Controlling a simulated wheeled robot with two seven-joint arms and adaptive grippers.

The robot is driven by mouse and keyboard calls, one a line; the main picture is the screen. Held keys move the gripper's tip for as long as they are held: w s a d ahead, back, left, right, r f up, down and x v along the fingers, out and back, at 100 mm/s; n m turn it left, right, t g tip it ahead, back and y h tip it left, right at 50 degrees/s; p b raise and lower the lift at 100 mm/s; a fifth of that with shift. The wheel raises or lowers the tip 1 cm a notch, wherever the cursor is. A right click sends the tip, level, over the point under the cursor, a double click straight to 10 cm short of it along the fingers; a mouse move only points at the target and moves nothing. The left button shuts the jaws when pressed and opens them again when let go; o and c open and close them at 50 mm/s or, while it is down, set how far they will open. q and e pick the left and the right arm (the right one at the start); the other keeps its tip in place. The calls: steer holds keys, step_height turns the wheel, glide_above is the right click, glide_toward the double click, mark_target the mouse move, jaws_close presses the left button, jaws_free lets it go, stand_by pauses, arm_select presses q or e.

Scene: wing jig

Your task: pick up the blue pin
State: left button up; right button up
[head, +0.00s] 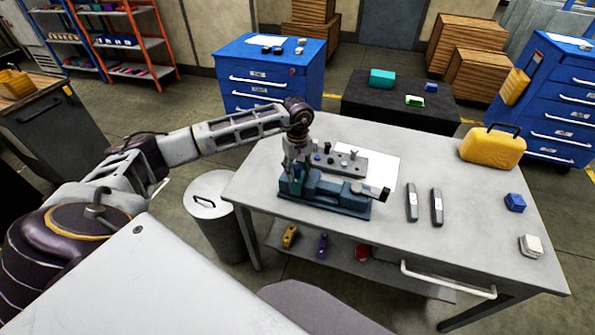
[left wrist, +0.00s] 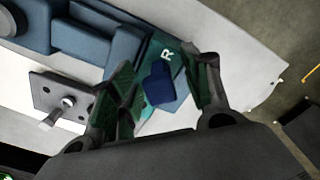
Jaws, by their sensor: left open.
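My left gripper (head: 294,176) is open, pointing down at the left end of the blue-grey vise (head: 335,192) on the table. In the left wrist view, its two green-padded fingers (left wrist: 163,92) stand on either side of a dark blue piece (left wrist: 158,86), with gaps to it. That piece looks like the blue pin, and it is over a teal surface marked "R". In the head view the gripper mostly hides this spot. A small blue knob (head: 316,158) shows on the grey plate (head: 345,163) behind the vise. My right gripper is not in view.
A white sheet (head: 382,168) lies behind the vise. Two dark grey tools (head: 412,202) lie to its right. A yellow case (head: 493,148), a blue block (head: 515,202) and a white block (head: 531,245) are farther right. The table's right middle is clear.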

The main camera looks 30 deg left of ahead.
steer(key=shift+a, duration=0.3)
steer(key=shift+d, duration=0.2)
arm_select(q)
jaws_close()
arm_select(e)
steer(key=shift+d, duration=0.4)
